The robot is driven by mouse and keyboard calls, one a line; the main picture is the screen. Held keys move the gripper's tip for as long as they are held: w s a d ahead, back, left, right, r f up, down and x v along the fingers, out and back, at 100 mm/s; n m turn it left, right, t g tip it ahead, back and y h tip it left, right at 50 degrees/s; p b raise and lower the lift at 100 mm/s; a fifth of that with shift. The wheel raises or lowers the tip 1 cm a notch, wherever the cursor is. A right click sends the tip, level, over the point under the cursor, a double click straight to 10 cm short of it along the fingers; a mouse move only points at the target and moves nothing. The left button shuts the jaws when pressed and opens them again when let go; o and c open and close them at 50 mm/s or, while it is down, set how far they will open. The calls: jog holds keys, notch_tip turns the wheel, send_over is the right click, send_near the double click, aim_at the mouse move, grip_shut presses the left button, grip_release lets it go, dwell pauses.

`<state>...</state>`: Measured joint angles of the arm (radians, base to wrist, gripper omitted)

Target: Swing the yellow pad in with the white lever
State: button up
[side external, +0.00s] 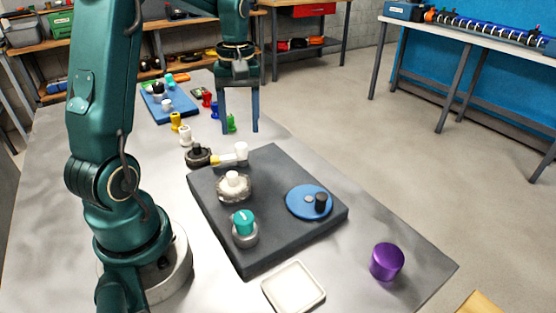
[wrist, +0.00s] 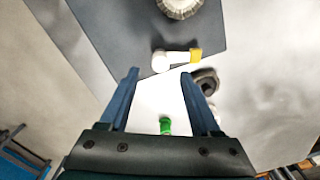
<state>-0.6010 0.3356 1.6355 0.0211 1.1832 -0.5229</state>
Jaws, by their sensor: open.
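The white lever (side external: 230,159) lies at the back edge of the dark grey board (side external: 290,171), with an upright white knob (side external: 241,150) at its right end. The yellow pad (side external: 215,160) is at its left end, close to a dark round brush (side external: 198,156) on the table. In the wrist view the knob (wrist: 161,61) and yellow pad (wrist: 195,55) show at the board's edge, the pad beside the dark brush (wrist: 207,80). My gripper (side external: 240,131) is open and empty, pointing down above and behind the lever. Its fingertips (wrist: 160,75) appear either side of the knob without touching it.
The board also carries a pale round brush (side external: 234,187), a teal-topped knob (side external: 244,222) and a blue disc (side external: 303,201) with a black peg. Small coloured pieces (side external: 185,135) stand behind. A white tray (side external: 293,288) and purple cylinder (side external: 387,262) are in front.

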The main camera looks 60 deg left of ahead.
aim_at(242, 145)
jog(key=shift+f, duration=2.45)
grip_shut()
jog(key=shift+r, duration=0.1)
